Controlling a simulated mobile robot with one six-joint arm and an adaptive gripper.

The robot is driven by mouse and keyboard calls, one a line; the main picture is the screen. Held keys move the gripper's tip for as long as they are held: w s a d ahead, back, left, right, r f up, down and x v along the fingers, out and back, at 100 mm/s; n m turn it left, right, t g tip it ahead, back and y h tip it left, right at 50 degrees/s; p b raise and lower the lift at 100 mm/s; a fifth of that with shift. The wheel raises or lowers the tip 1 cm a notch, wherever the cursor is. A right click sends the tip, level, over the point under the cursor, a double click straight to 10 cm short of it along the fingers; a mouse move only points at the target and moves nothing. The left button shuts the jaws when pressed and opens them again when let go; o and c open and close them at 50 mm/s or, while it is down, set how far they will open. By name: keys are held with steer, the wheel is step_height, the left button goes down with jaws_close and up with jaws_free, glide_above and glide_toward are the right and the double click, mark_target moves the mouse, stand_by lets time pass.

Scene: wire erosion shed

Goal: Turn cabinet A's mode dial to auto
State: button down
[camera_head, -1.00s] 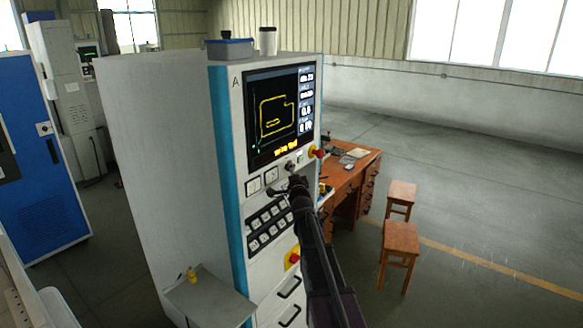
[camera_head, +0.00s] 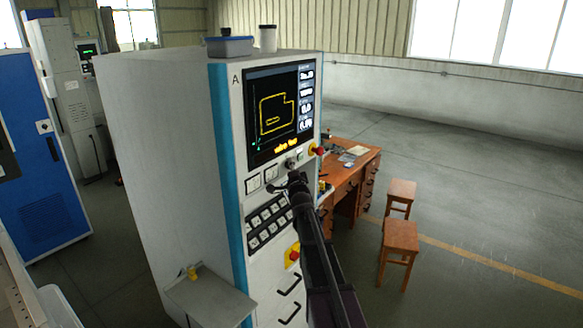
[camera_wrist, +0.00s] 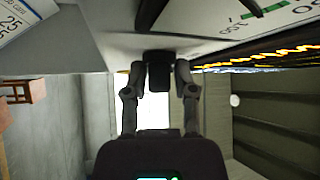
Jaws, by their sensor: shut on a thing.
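Cabinet A (camera_head: 225,150) is a tall white and blue unit with an "A" at its top corner and a lit screen (camera_head: 280,112). My gripper (camera_head: 292,184) is at its front panel, just below the screen, beside the square meters. In the wrist view my gripper (camera_wrist: 160,68) has its two fingers closed on the sides of a small black dial (camera_wrist: 159,78) standing out from the panel. In the head view my gripper and arm hide the dial. Its markings and pointer cannot be read.
A red button (camera_head: 317,150) sits right of the gripper, and rows of switches (camera_head: 268,220) lie below left. A yellow-backed red knob (camera_head: 292,255) is lower. A wooden desk (camera_head: 345,185) and two stools (camera_head: 400,240) stand to the right, with open floor beyond.

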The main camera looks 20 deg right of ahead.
steer(key=shift+f+t+b, duration=0.1)
steer(key=shift+t+b, duration=0.2)
steer(key=n+t+y+b, duration=0.1)
steer(key=n+t+b, duration=0.1)
steer(key=n+b, duration=0.1)
steer(key=shift+w+f+n, duration=0.1)
steer(key=shift+f+n, duration=0.05)
steer(key=shift+n, duration=0.25)
steer(key=n+t+y+b, duration=0.2)
steer(key=n+y+b, duration=0.1)
steer(key=n+y, duration=0.1)
steer(key=shift+d+n, duration=0.1)
steer(key=shift+n, duration=0.6)
steer(key=n+y, duration=0.2)
steer(key=n, duration=0.1)
steer(key=n+y+b, duration=0.1)
steer(key=n+y, duration=0.4)
steer(key=y, duration=0.1)
steer(key=shift+r+n+t+b, duration=0.3)
steer(key=shift+n, duration=0.1)
steer(key=shift+s+n+g+y, duration=0.1)
steer(key=shift+n+g+y, duration=0.4)
steer(key=shift+n+y, duration=0.85)
steer(key=shift+s+n+g+y, duration=0.1)
steer(key=shift+n+g+y, duration=0.4)
steer(key=shift+n+y, duration=0.85)
steer(key=shift+a+n+g+y, duration=0.2)
steer(key=shift+n+g+y, duration=0.1)
steer(key=shift+n, duration=0.1)
